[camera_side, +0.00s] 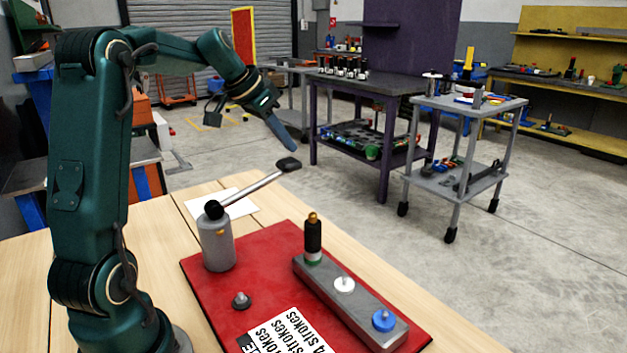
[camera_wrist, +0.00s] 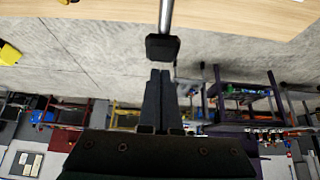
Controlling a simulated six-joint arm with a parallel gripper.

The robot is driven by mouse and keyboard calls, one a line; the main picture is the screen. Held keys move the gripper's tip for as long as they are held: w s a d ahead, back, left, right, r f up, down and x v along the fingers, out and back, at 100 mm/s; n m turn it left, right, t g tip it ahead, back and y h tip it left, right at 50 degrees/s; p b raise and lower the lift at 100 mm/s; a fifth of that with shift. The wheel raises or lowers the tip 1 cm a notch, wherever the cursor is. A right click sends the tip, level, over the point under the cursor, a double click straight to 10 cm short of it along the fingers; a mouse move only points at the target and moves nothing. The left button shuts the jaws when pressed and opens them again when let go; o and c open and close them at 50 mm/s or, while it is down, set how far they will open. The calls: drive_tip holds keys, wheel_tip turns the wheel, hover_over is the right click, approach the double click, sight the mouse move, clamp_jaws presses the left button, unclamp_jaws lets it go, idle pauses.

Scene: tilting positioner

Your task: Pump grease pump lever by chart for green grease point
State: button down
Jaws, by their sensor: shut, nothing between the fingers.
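The grease pump (camera_side: 218,245) is a grey cylinder with a black ball on top, standing on a red plate. Its lever (camera_side: 250,190) slopes up to the right and ends in a black grip (camera_side: 288,164); the grip also shows in the wrist view (camera_wrist: 162,47). My gripper (camera_side: 291,148) is shut and empty, just above the grip, with its fingertips close to it in the wrist view (camera_wrist: 160,73); contact is unclear. A black fitting with a brass tip (camera_side: 313,237) stands upright on the green grease point (camera_side: 313,259). The chart (camera_side: 290,335) reads "strokes", partly cut off.
A grey bar (camera_side: 325,291) also carries a white point (camera_side: 344,284) and a blue point (camera_side: 383,320). A small dark knob (camera_side: 240,300) sits on the red plate (camera_side: 205,285). A white sheet (camera_side: 228,203) lies behind the pump. The space around the raised grip is clear.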

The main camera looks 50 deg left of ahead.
wheel_tip(320, 180, up, 6)
drive_tip(key=shift+r, duration=0.25)
drive_tip(key=shift+f, duration=0.15)
idle(0.8)
hover_over(280, 170)
drive_tip(key=w, duration=0.2)
drive_tip(key=shift+s+f, duration=0.2)
drive_tip(key=shift+f, duration=3.05)
drive_tip(key=shift+f, duration=0.1)
drive_tip(key=shift+f, duration=3.95)
wheel_tip(280, 170, up, 15)
